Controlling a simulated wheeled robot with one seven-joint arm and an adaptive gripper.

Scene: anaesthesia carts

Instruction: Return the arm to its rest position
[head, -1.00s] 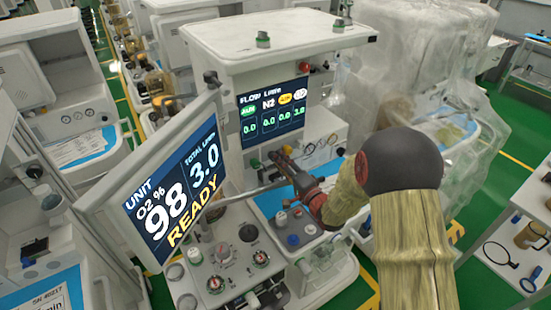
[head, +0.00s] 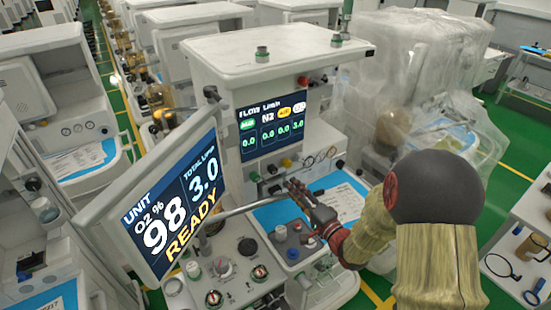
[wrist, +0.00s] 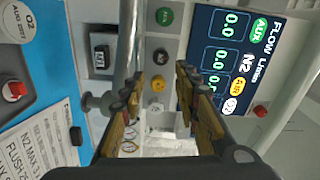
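My gripper (head: 290,184) is in front of the anaesthesia cart (head: 250,55), below its flow screen (head: 272,125), at the end of my arm reaching in from the right. In the wrist view my gripper (wrist: 158,80) has its two fingers spread apart, with nothing held between them. The flow screen (wrist: 240,55) is just right of the fingers there. I cannot tell the exact distance from the fingertips to the panel.
A tilted monitor (head: 170,200) reading 98 and READY stands left of my gripper on a metal arm (head: 250,206). Control knobs (head: 248,247) lie below. A plastic-covered cart (head: 410,90) stands behind my arm. Green floor (head: 525,150) is open at the right.

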